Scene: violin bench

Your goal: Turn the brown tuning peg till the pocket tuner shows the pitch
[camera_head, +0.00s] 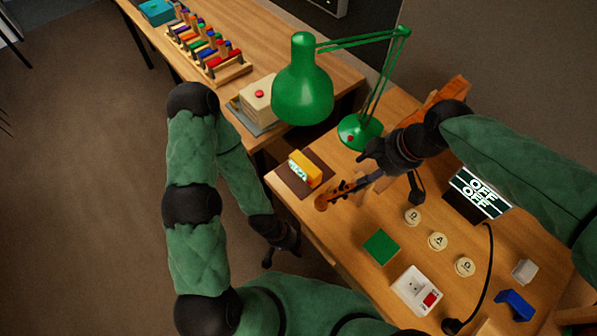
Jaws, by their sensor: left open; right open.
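The violin's dark scroll and pegbox (326,201) point toward the bench's near left edge. Its neck runs up to the right beneath my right gripper. The pegs are too small to tell apart, so I cannot pick out the brown one. My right gripper (370,166) is open over the neck area; I cannot tell whether it touches. My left gripper (282,256) is open and empty, hanging off the bench's left edge.
A green lamp (303,85) leans over the bench. A yellow block (305,168) lies on a brown mat. Round lettered discs (437,241), a green square (381,247), a white socket box (416,291) and a blue piece (515,305) occupy the right side. A black cable runs between them.

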